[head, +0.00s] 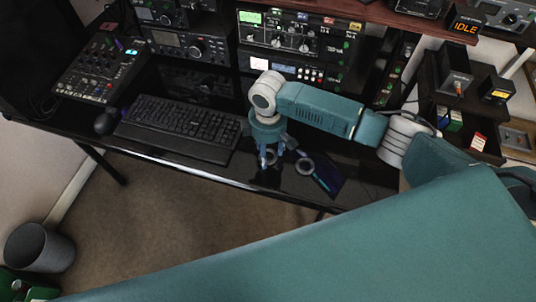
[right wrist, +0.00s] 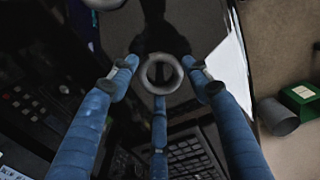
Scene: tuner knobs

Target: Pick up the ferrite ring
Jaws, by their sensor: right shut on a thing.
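A grey ferrite ring (head: 270,163) is between the fingers of my right gripper (head: 269,157), low over the front part of the glossy black desk. In the right wrist view the ring (right wrist: 161,90) sits at the fingertips of my right gripper (right wrist: 161,73), which is shut on it. Whether the ring touches the desk is hard to tell. A second grey ring (head: 305,173) lies on the desk just right of the gripper; its edge shows at the top of the right wrist view (right wrist: 103,3). My left gripper is not in view.
A black keyboard (head: 180,121) and a mouse (head: 107,121) are left of the gripper on the desk (head: 215,175). A dark flat item with a blue sheen (head: 328,178) lies to the right. Radio units (head: 298,38) stand behind. A grey bin (head: 40,248) is on the floor.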

